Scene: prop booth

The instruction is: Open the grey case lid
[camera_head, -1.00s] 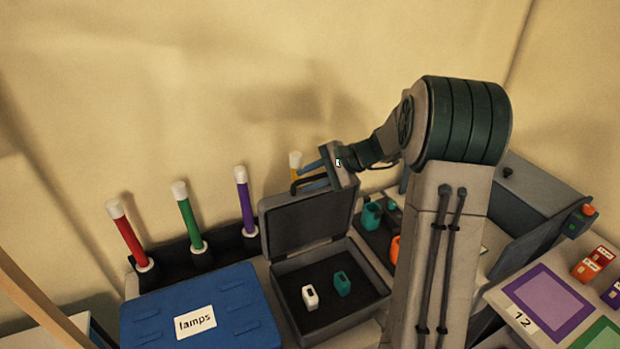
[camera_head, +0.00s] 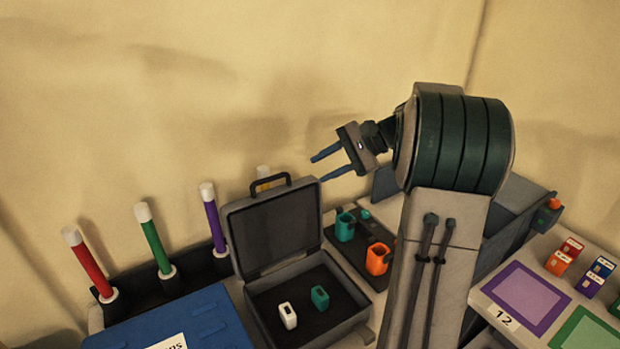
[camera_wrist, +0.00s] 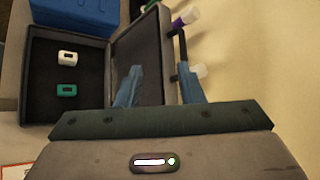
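The grey case (camera_head: 305,296) stands on the table with its lid (camera_head: 279,233) raised upright, leaning slightly back. Its black handle (camera_head: 270,184) is on the lid's top edge. Inside the case lie a white item (camera_head: 287,316) and a teal item (camera_head: 320,298). My gripper (camera_head: 318,168) is open and empty, above and to the right of the lid's top edge, apart from the handle. In the wrist view the two blue fingers (camera_wrist: 161,90) are spread, with the lid (camera_wrist: 137,58) beyond them and the case interior (camera_wrist: 55,95) at left.
A blue case (camera_head: 205,322) stands left of the grey one. Red, green and purple tubes (camera_head: 211,220) stand upright behind. A teal cup (camera_head: 345,228) and an orange cup (camera_head: 378,259) sit on a dark tray to the right. Card stacks (camera_head: 563,258) are at far right.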

